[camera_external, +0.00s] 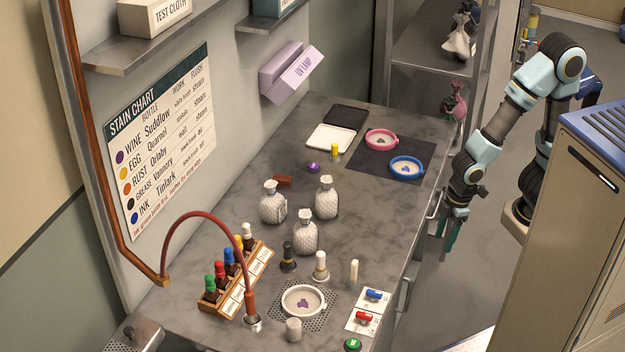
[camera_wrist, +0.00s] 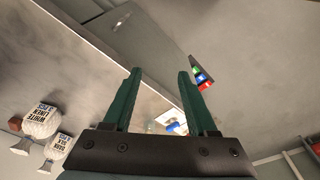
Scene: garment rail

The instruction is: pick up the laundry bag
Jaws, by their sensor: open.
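Several bags show, and I cannot tell which one is the laundry bag. Three pale textured bags with tied necks stand on the bench: a left one (camera_external: 272,206), a right one (camera_external: 326,201) and a front one (camera_external: 305,237). A white bag (camera_external: 457,43) and a pink bag (camera_external: 454,103) are on the rack. In the wrist view, two white labelled bags, one reading white linen (camera_wrist: 40,122) and the other (camera_wrist: 57,147), lie at the lower left, outside my fingers. My gripper (camera_external: 446,238) is beside the bench's right edge, green fingers apart and empty; they also show in the wrist view (camera_wrist: 160,74).
The grey bench (camera_external: 225,235) holds a bottle rack (camera_external: 238,283), a red hose (camera_external: 190,217), a dark mat (camera_external: 375,168) with pink (camera_external: 381,133) and blue (camera_external: 423,176) rings, and a white tray (camera_external: 330,138). Drawer handles line its right side, near my gripper.

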